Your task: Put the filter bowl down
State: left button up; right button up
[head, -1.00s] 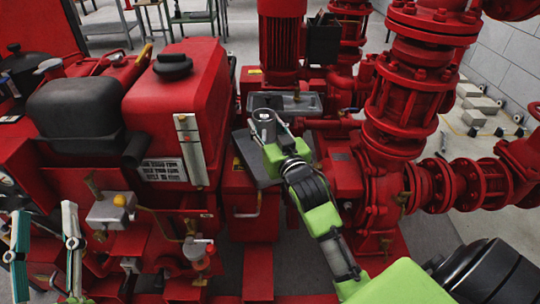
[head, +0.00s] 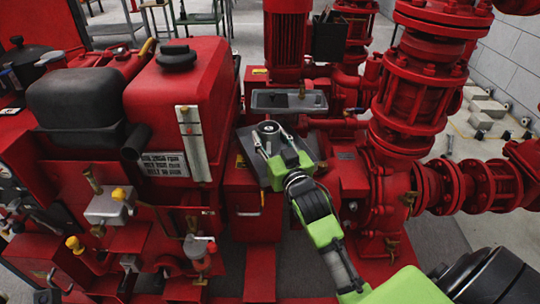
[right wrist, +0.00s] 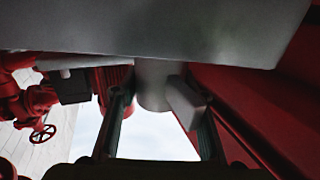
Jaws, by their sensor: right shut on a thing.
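The filter bowl (head: 268,127), a small grey cylinder with a dark top, is between the fingers of my right gripper (head: 271,137). The gripper is shut on it, over a dark grey flat plate (head: 246,147) by the red machine. In the right wrist view the bowl (right wrist: 152,84) shows as a grey cylinder between the two fingers, against a wide grey slab (right wrist: 160,30). I cannot tell whether the bowl touches the plate. My left gripper is not in view.
A red tank (head: 180,85) stands close left of the plate. A grey tray (head: 289,101) with a small fitting lies just behind. Red pump pipework (head: 405,110) stands close on the right. A dark box (head: 328,40) is at the back.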

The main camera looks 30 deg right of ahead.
notch_tip(320, 180, down, 5)
jog(key=b, duration=0.2)
jog(key=shift+r+b, duration=0.15)
jog(key=shift+b, duration=0.15)
jog(key=shift+f, duration=0.2)
jog(key=shift+r, duration=0.15)
